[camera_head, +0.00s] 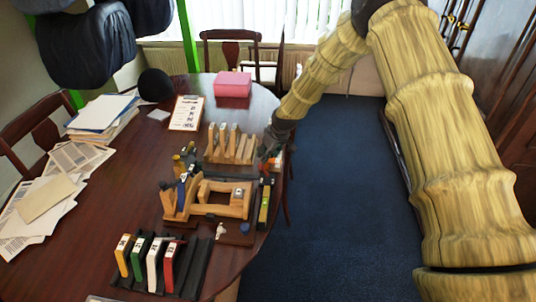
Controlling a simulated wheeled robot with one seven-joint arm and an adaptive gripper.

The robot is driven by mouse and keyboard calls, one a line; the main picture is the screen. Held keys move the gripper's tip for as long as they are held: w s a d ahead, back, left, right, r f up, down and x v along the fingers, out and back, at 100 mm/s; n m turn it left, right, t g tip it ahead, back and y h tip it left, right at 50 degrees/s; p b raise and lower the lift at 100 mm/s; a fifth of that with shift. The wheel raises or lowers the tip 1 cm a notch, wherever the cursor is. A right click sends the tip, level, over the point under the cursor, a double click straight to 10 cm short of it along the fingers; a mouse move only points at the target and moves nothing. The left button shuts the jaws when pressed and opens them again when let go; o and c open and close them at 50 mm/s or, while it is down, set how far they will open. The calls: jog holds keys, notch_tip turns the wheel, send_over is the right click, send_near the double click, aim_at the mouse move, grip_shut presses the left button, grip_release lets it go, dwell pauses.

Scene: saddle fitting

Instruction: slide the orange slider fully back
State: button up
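A tan wooden fixture (222,210) lies on the table's right part, with a block upright at its left end and a small grey-and-white piece on its right side. My gripper (270,147) is a small dark shape at the end of my arm, over the table's right edge. It is behind and to the right of the fixture, apart from it, close to a wooden rack. Its fingers are too small and dark to read.
The wooden rack (231,147) holds several upright pieces. A dark rack (187,267) in front holds colored slabs. A yellow level-like bar (264,204) lies right of the fixture. Blue carpet (335,215) is clear.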

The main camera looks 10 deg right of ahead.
jog(key=v, duration=1.1)
jog(key=shift+s, duration=0.1)
jog(key=shift+d, duration=0.1)
